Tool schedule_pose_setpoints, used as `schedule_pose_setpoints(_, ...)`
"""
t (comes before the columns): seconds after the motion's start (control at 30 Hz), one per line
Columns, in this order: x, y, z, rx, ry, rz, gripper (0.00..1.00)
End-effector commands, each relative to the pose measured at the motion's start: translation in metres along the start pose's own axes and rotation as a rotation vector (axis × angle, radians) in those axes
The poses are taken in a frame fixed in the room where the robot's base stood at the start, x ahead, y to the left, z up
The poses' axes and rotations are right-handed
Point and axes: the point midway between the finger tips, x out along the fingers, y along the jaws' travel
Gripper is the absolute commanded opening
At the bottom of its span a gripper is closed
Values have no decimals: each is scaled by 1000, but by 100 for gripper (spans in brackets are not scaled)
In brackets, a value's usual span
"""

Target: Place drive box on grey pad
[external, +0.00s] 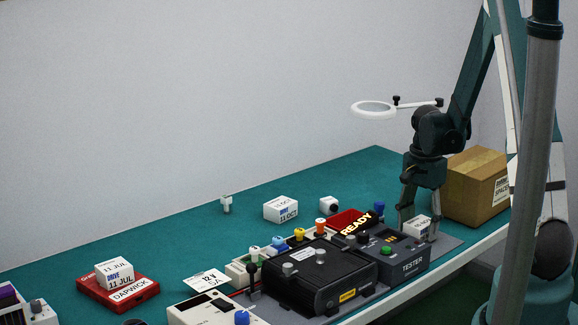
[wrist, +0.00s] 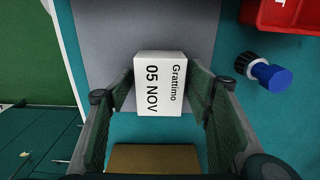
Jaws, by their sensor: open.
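A small white box (external: 417,228) is between the fingers of my gripper (external: 419,222) in the external view. In the wrist view the white box (wrist: 161,84) reads "Grattimo 05 NOV" and stands at the near edge of the grey pad (wrist: 150,27). My gripper's fingers (wrist: 160,98) are open, one on each side of the box. The grey pad (external: 445,243) also shows under and beside the tester in the external view. Another white box marked "DRIVE 11 JUL" (external: 115,272) rests on a red box marked DARWICK (external: 119,293) at the left.
A cardboard box (external: 477,190) stands close right of my gripper. The tester (external: 401,258) and a black case (external: 318,275) stand left of it. A white box marked "11 OCT" (external: 281,209) is farther back. A blue-knobbed piece (wrist: 268,75) lies right of the pad.

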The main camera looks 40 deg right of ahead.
Motion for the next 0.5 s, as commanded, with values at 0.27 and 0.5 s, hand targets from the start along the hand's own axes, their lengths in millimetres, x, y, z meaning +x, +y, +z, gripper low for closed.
schedule_pose_setpoints(0.27,-5,0,0,0,0,0,51)
schedule_pose_setpoints(0.5,-22,0,0,0,0,0,51)
